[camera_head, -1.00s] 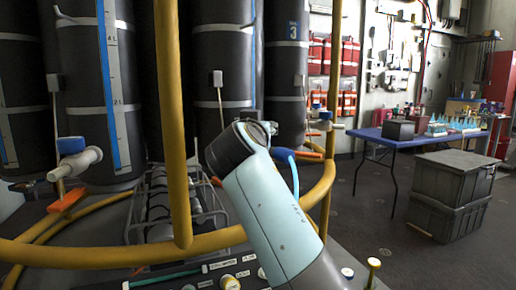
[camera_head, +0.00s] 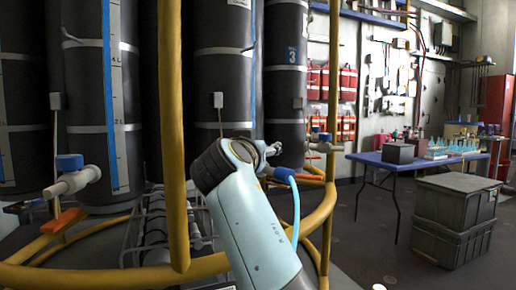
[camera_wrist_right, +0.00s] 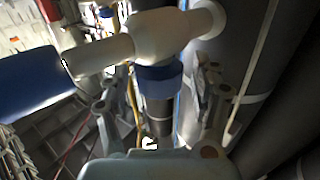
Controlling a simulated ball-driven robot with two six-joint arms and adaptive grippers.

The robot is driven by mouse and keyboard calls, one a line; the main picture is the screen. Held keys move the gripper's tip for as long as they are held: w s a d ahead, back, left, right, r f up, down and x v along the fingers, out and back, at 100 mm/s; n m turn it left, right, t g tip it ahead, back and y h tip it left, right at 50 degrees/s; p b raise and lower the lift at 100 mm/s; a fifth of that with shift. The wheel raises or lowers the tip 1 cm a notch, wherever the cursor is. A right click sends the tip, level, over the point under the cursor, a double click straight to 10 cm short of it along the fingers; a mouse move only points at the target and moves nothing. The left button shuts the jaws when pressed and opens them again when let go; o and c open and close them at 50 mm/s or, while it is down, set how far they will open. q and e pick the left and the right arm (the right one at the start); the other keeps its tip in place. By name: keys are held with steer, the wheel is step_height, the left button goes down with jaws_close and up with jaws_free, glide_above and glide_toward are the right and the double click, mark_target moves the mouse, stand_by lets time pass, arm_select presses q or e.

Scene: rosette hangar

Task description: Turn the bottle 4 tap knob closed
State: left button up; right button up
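In the right wrist view a white tap (camera_wrist_right: 165,35) fills the upper middle, its spout pointing left. Its blue knob (camera_wrist_right: 160,76) is between the two grey fingers of my right gripper (camera_wrist_right: 160,100). The fingers are spread, with a visible gap on each side of the knob. In the head view my right gripper (camera_head: 264,150) is mostly hidden behind my wrist. A tap with a blue knob (camera_head: 324,137) shows just right of it, and another blue tap knob (camera_head: 69,162) is at the left. I see no label for bottle 4. My left gripper is not in view.
Tall dark bottles (camera_head: 88,95) stand behind a yellow rail (camera_head: 172,120); one farther back (camera_head: 290,80) bears a 3. At right are a blue table (camera_head: 420,162) and stacked grey crates (camera_head: 455,205), with open floor between rail and crates.

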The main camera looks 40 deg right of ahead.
steer(key=shift+r, duration=0.1)
step_height(320, 180, up, 10)
steer(key=shift+f, duration=0.15)
stand_by(0.4)
